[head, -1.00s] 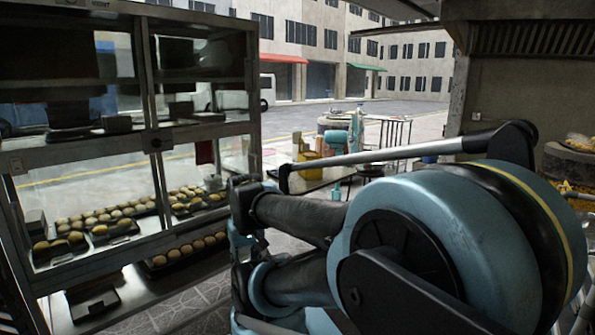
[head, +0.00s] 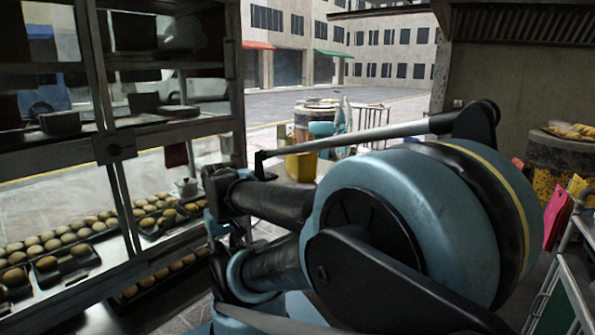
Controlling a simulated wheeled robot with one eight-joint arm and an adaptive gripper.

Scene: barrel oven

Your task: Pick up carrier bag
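A bright pink, flat, bag-like item (head: 556,216) is at the right edge, by a metal rail, partly hidden by the rail. It may be a carrier bag, but I cannot tell for sure. A yellow item (head: 577,187) shows just behind it. My blue and black arm fills the middle and lower right of the view, with the pink item to the right of it. My gripper cannot be made out in this view.
A glass display cabinet (head: 118,147) with trays of buns (head: 60,240) stands close on the left. A metal-railed cart (head: 572,270) is close on the right. A barrel oven (head: 560,155) stands behind it. A yellow container (head: 300,166) is outside, toward the open street (head: 300,103).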

